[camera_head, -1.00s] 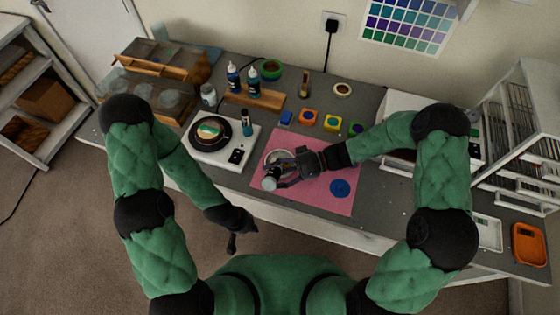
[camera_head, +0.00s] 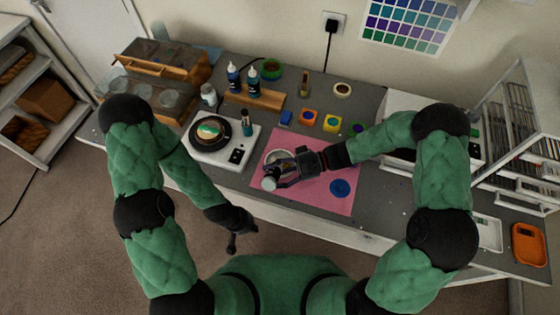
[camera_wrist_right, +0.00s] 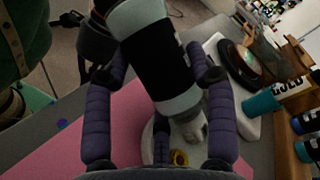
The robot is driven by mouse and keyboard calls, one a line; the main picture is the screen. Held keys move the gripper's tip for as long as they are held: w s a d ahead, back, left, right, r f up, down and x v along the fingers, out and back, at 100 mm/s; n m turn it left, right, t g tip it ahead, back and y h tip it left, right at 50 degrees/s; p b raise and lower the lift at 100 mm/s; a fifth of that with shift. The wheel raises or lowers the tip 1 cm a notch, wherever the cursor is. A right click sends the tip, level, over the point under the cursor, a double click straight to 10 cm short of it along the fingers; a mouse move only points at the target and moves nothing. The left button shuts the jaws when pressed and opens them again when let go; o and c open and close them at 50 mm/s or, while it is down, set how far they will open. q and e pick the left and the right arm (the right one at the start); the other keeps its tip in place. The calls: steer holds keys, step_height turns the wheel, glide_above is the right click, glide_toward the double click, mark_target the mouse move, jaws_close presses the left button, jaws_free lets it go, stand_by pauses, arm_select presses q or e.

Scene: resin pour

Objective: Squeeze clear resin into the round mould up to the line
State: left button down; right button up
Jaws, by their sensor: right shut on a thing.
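My right gripper (camera_head: 284,174) is shut on a clear bottle (camera_head: 269,184) with a black label, above the pink mat (camera_head: 318,198). The bottle (camera_wrist_right: 150,55) also shows in the right wrist view, tilted with its pale nozzle down. The pale round mould (camera_head: 272,154) lies on the mat, partly hidden by the gripper; its rim (camera_wrist_right: 148,135) shows below the nozzle in the wrist view. A small yellow thing (camera_wrist_right: 180,157) shows inside it. The resin level and line cannot be made out. My left gripper (camera_head: 231,244) hangs before the table's front edge, away from the mould; its finger opening is unclear.
Dropper bottles stand on a wooden rack (camera_head: 266,101). Small coloured pots (camera_head: 308,117) sit behind the mat. A blue disc (camera_head: 340,188) lies on the mat's right.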

steer(key=shift+r, duration=0.1)
steer(key=shift+r+p, duration=2.6)
steer(key=shift+r, duration=1.1)
steer(key=shift+n+t+h+b, duration=0.4)
steer(key=shift+n+h+b, duration=0.15)
steer(key=shift+n, duration=0.35)
steer(key=shift+f+n+t+h+b, duration=0.1)
steer(key=shift+n+t+h+b, duration=0.35)
steer(key=shift+n+b, duration=0.35)
